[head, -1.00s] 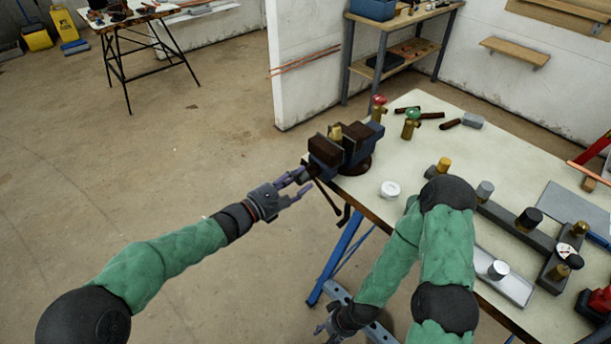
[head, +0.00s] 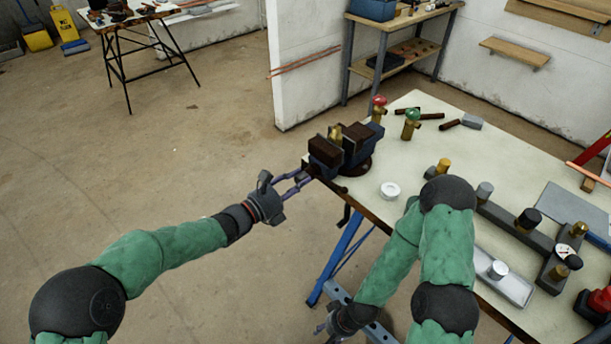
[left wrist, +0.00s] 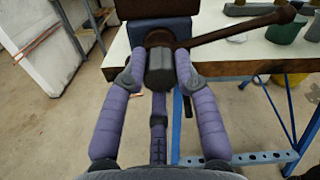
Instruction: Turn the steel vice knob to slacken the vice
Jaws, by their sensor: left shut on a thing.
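The blue vice (head: 352,155) with dark brown jaws is mounted at the left corner of the bench, with a small brass piece (head: 336,133) between its jaws. The steel vice knob (left wrist: 160,70) is a grey faceted cylinder at the front of the vice in the left wrist view. A brown bar handle (left wrist: 235,28) runs from behind it to the right, ending in a ball. My left gripper (head: 304,180) is shut on the knob, its purple fingers on both sides in the left wrist view (left wrist: 160,76). My right gripper (head: 324,325) is low beside the bench; its fingers are unclear.
A white round lid (head: 390,190) lies on the bench near the vice. Green-topped (head: 412,122) and red-topped (head: 378,108) valves stand behind it. A grey manifold (head: 520,228) and tray (head: 505,280) are on the right. Floor left of the bench is clear.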

